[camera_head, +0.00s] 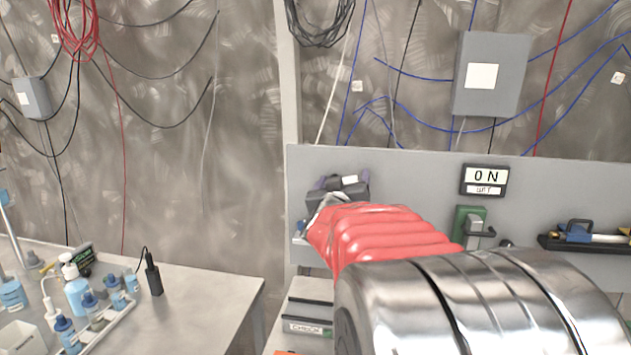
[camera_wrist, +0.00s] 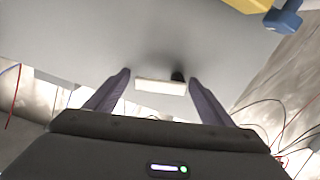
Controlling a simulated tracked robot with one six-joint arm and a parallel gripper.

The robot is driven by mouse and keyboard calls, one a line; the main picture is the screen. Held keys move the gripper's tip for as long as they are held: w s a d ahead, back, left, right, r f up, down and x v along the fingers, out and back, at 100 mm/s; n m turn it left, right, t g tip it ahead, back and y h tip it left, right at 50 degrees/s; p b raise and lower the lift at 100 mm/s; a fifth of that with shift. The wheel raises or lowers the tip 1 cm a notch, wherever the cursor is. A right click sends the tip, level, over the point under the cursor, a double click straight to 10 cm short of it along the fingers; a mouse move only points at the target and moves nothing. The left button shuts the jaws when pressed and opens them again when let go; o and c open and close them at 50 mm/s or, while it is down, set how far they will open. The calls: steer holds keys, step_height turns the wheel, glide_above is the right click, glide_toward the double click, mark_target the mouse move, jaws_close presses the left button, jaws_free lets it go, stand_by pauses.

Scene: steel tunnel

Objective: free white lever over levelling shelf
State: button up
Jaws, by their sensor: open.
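A short white bar, which looks like the white lever (camera_wrist: 160,87), stands out from a grey panel (camera_wrist: 90,35) in the wrist view. It lies between the two purple-grey fingers of my gripper (camera_wrist: 160,76), which are spread with room on both sides. A dark spot or knob shows just behind its right end. In the head view, my gripper (camera_head: 342,186) is at the panel's left part, and the white piece (camera_head: 350,180) shows at its fingers. A yellow and blue object (camera_wrist: 262,10) is at the wrist view's top right. I cannot tell whether it belongs to the levelling shelf.
An ON sign (camera_head: 484,180), a green-backed latch (camera_head: 471,226) and a black rack (camera_head: 590,242) with a blue item are on the panel at right. A bench (camera_head: 205,295) with bottles is at left. My red-sleeved arm hides the panel's lower middle.

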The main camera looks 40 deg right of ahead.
steer(key=shift+c, duration=0.5)
steer(key=c, duration=0.9)
steer(key=shift+m, duration=0.3)
steer(key=shift+s+d+f+m, duration=0.1)
steer(key=shift+f+m, duration=0.1)
steer(key=shift+m, duration=0.45)
steer(key=shift+d+f+m, duration=0.1)
steer(key=shift+f+m, duration=0.05)
steer(key=shift+m, duration=0.5)
steer(key=o, duration=1)
steer(key=shift+a, duration=0.1)
steer(key=shift+a, duration=0.1)
steer(key=v, duration=1.3)
steer(key=shift+s+a, duration=0.25)
